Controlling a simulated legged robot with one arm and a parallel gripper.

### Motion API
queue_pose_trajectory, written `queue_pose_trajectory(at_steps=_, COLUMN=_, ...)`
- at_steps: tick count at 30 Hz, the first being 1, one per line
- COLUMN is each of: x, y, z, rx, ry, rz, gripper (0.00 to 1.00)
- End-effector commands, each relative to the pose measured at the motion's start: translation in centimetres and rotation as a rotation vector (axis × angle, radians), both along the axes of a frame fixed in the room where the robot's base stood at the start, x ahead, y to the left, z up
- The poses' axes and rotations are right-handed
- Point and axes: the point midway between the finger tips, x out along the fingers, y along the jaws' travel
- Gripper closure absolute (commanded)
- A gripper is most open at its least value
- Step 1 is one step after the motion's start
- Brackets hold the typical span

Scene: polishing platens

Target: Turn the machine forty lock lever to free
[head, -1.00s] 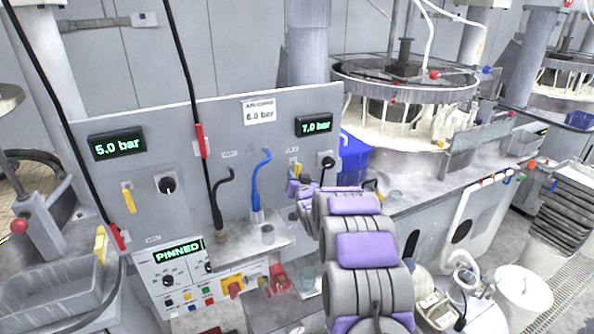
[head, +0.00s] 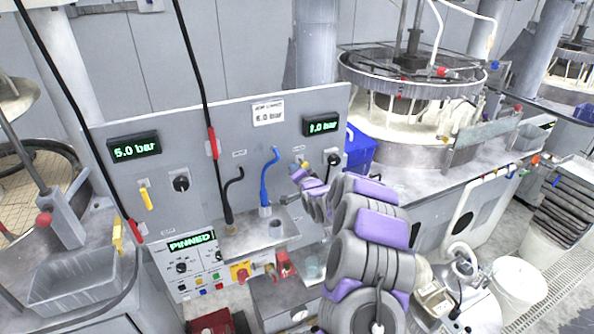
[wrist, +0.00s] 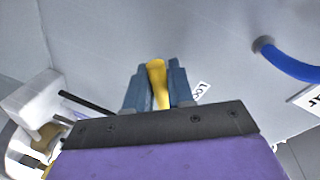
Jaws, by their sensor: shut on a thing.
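A yellow lock lever (wrist: 157,68) stands out from the grey panel. In the wrist view my gripper (wrist: 158,88) is shut on it, with a blue-grey finger on each side. A white label (wrist: 202,91) beside the right finger begins "Loc"; the rest is hidden. In the head view my gripper (head: 300,173) is at the right side of the panel, below the 7.0 bar display (head: 322,125), and mostly covers the lever. Another yellow lever (head: 146,198) hangs on the left side of the panel, below the 5.0 bar display (head: 133,147).
A black knob (head: 333,158) sits close right of my gripper. A blue hose (head: 267,178) and a black hose (head: 229,192) rise from a metal shelf (head: 285,238) to the left. A lower control box shows "PINNED" (head: 191,241). A blue bin (head: 360,152) stands behind my arm.

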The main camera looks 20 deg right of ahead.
Motion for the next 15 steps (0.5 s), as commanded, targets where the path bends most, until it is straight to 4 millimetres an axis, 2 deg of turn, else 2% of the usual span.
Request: queue_pose_trajectory(at_steps=15, x=-0.01, y=-0.07, z=0.02, rx=0.039, ry=0.002, rz=-0.003, gripper=1.0)
